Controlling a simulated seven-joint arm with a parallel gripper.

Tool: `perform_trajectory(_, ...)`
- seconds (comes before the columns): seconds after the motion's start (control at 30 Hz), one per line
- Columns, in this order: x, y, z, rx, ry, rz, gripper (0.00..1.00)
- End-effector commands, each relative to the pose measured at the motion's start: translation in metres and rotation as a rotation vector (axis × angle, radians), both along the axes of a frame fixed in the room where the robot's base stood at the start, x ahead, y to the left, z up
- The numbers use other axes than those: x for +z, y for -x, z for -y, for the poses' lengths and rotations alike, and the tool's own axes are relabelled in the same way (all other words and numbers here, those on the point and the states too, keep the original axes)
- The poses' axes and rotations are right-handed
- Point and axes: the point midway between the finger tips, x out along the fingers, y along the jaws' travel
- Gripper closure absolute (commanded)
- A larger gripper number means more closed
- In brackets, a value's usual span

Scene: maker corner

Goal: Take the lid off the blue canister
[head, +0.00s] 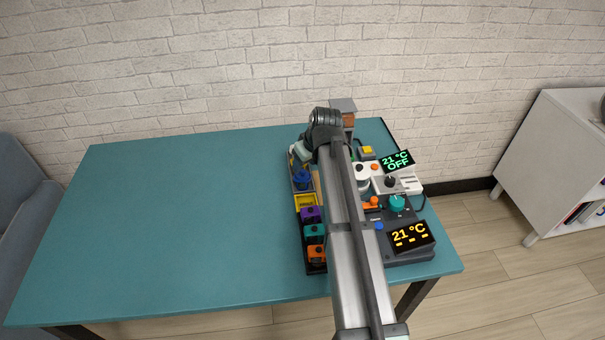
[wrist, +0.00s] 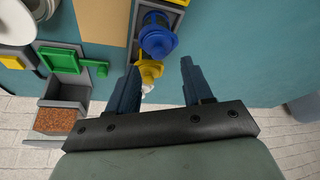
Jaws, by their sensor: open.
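The blue canister (head: 302,182) stands in the dark rack at the left edge of the equipment group. In the wrist view its blue round lid (wrist: 157,40) with a knob on top is seated on it, at the top centre, beyond my fingertips. My gripper (wrist: 161,72) is open and empty, its two dark fingers spread apart. The fingers are not touching the blue canister. A yellow-lidded piece (wrist: 149,72) shows beside the left finger and is partly hidden by it. In the head view my arm covers the fingers.
The rack also holds a yellow bin (head: 306,202), a purple canister (head: 311,214), a teal one (head: 314,233) and an orange one (head: 317,252). Devices with displays (head: 411,236) stand to the right. A hopper with brown granules (wrist: 60,121) is nearby. The table's left side (head: 180,220) is clear.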

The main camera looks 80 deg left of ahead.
Motion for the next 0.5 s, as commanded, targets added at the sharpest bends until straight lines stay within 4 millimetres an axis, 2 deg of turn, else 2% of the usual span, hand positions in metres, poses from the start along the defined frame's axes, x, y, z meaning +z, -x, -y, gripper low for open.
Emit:
perform_trajectory(0.27, -0.034, 0.004, -0.011, 0.000, 0.001, 0.000, 0.50)
perform_trajectory(0.5, -0.038, 0.005, -0.012, 0.000, 0.000, 0.000, 0.50)
